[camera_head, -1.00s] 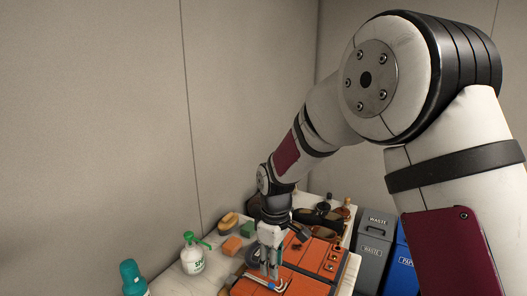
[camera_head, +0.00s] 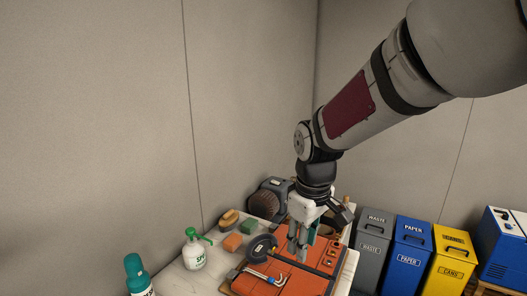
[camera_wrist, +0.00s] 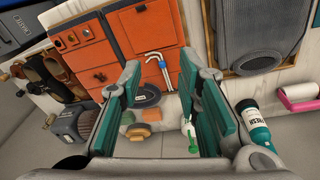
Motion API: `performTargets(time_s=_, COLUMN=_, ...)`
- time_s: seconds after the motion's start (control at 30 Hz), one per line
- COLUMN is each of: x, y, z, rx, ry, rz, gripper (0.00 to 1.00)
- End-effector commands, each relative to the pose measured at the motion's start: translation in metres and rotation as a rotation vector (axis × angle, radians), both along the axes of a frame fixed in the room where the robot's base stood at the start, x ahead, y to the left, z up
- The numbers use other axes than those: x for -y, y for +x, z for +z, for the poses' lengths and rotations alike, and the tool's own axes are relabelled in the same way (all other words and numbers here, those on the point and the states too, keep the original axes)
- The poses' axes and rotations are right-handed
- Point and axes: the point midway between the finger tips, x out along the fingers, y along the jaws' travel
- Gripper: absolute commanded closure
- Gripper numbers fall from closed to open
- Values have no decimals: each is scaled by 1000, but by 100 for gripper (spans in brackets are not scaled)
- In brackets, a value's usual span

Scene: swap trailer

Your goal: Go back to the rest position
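My gripper (camera_head: 299,252) hangs from the arm above the orange cabinet-like panel (camera_head: 310,284) on the white table, fingers pointing down. In the wrist view my gripper (camera_wrist: 160,78) shows two green-padded fingers spread wide apart, with nothing held between them. A white bent tube with a blue band (camera_head: 262,277) lies on the orange panel, left of and below the fingers in the head view. It also shows in the wrist view (camera_wrist: 159,66), beyond the fingertips and apart from them.
A green-topped spray bottle (camera_head: 194,251), a green sponge (camera_head: 248,227), a brush (camera_head: 229,217) and a black tape roll (camera_head: 262,248) stand left of the panel. A teal bottle (camera_head: 137,274) is at lower left. Grey (camera_head: 373,238), blue (camera_head: 409,245) and yellow (camera_head: 452,254) bins stand right.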

Motion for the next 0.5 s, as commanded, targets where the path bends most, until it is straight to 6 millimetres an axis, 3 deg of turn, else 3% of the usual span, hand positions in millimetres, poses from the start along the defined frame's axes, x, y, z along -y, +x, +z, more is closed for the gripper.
performTargets(time_s=0.03, x=10, y=-11, z=16, rx=25, ry=8, rz=-42, gripper=69)
performTargets(time_s=0.2, x=39, y=-52, z=56, rx=91, ry=39, rz=-197, gripper=69)
performTargets(time_s=0.5, x=79, y=-134, z=95, rx=202, ry=107, rz=-466, gripper=69)
